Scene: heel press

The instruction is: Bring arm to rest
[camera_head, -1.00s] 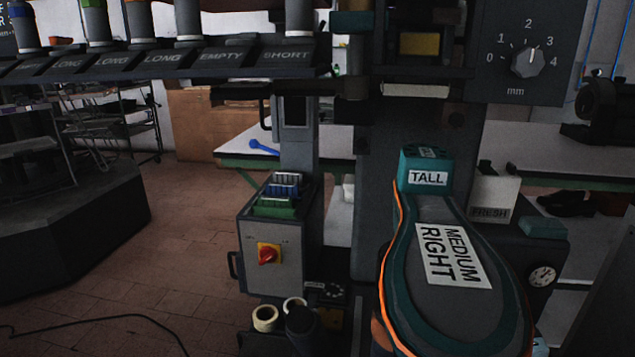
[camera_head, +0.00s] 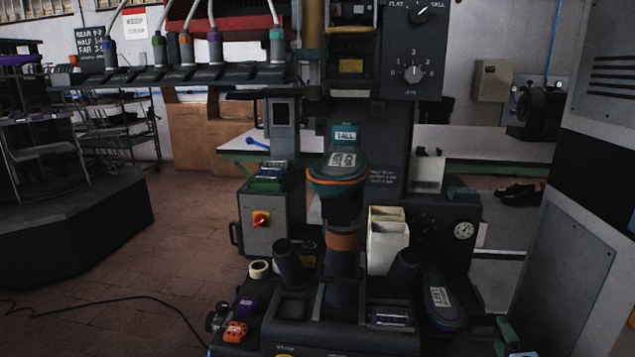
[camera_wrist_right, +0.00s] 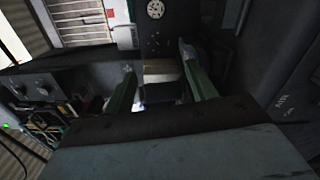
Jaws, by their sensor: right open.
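My right gripper (camera_head: 512,341) shows only in part at the bottom right edge of the head view, low beside the press. In the right wrist view its two green fingers (camera_wrist_right: 160,88) stand apart with nothing held between them. The press (camera_head: 400,125) stands in the middle of the head view. A shoe last (camera_head: 338,172) with a TALL-labelled heel block (camera_head: 345,136) sits sole up on its post, apart from my gripper. My left gripper is not in view.
A control box with a red knob (camera_head: 260,219) stands left of the last. A white bin (camera_head: 387,243) stands right of the post. A labelled sole-shaped piece (camera_head: 441,298) lies on the press's right side. Open tiled floor (camera_head: 130,260) lies to the left.

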